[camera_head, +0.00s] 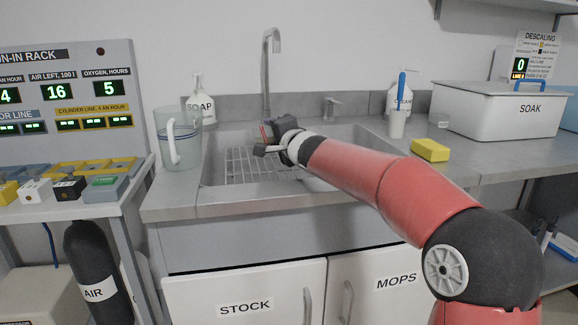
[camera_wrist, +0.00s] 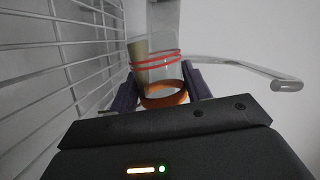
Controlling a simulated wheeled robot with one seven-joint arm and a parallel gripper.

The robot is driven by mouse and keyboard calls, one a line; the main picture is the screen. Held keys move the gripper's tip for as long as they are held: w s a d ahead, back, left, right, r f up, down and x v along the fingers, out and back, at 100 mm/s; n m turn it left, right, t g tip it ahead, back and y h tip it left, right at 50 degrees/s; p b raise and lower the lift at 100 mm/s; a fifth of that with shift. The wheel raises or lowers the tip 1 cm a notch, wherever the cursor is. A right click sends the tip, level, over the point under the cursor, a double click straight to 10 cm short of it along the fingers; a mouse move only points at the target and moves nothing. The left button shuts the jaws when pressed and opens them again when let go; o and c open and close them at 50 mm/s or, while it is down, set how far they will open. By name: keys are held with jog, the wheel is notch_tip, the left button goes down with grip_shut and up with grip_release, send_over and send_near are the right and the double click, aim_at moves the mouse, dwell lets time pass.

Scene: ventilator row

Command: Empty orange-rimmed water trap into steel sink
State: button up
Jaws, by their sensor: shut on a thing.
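My gripper (camera_wrist: 163,90) is shut on the orange-rimmed water trap, with a dark finger on each side of its orange rim (camera_wrist: 166,97). The trap's clear body (camera_wrist: 162,72) extends beyond the rim and has red bands around it. A beige patch shows at its left side; I cannot tell whether it is liquid. In the head view, my gripper (camera_head: 265,145) is over the steel sink (camera_head: 232,185), above its wire rack, and a small orange-red bit of the trap (camera_head: 264,133) shows there. The rack (camera_wrist: 75,60) fills the left of the wrist view, so my wrist appears rolled.
The tap (camera_head: 267,75) rises behind my gripper. A clear jug (camera_head: 178,140) and soap bottle (camera_head: 197,100) stand left of the basin.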

jog(key=shift+w+d+r+m, duration=0.1)
jog(key=shift+d+m, duration=0.15)
jog(key=shift+m, duration=0.05)
dwell(0.5)
jog(key=shift+w+d+r+m+y, duration=0.1)
jog(key=shift+d+m+y, duration=0.05)
jog(key=shift+m, duration=0.45)
jog(key=shift+d+r+m+y, duration=0.1)
jog(key=shift+d+m+y, duration=0.05)
jog(key=shift+m, duration=0.45)
dwell(1.1)
